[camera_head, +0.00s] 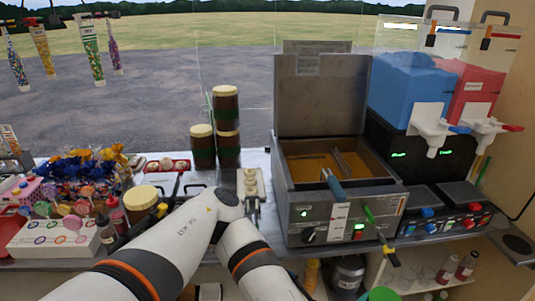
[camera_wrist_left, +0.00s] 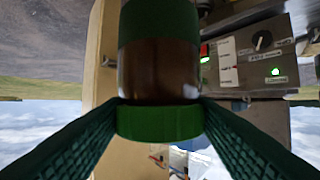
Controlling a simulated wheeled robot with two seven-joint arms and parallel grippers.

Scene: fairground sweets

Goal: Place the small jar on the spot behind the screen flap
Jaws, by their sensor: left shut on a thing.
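A jar with a green lid, brown contents and a green band (camera_wrist_left: 158,75) fills the middle of the left wrist view. My left gripper (camera_wrist_left: 160,112) is shut on it, with one dark green finger on each side near the lid. The jar appears upside down in this view, and its far end is cut off. In the head view my left arm reaches in and bends down out of the picture, so its gripper is not seen there. A grey upright flap (camera_head: 320,95) stands at the back of the fryer; the spot behind it is hidden. My right gripper is not in view.
The fryer (camera_head: 335,215) has handles sticking out in front. Brown jars with cream lids (camera_head: 228,108) are stacked left of it. Slush machines (camera_head: 415,90) stand to the right. Sweets and lollipops (camera_head: 75,190) crowd the left counter. A shelf with bottles (camera_head: 465,266) lies below.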

